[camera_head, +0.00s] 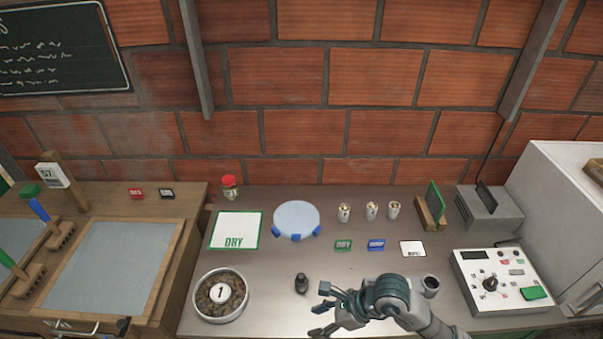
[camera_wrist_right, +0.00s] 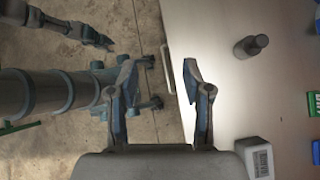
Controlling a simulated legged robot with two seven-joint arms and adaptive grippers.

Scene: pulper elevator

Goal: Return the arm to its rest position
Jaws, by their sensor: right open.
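My right gripper (camera_head: 321,311) is over the front edge of the steel counter in the head view, with its arm coming in from the lower right. In the right wrist view the two fingers of this gripper (camera_wrist_right: 158,68) are spread apart with nothing between them. Past them show the counter's edge and the concrete floor. A dark jointed arm part of mine, probably the left arm, shows at the upper left of the right wrist view (camera_wrist_right: 85,33); its finger state is unclear.
A small dark bottle (camera_head: 301,283) stands just left of the right gripper. A dark cup (camera_head: 430,286) is beside the forearm. A bowl of beans (camera_head: 221,295) and a control box (camera_head: 499,281) stand farther out. Cards and white cups (camera_head: 371,211) are behind.

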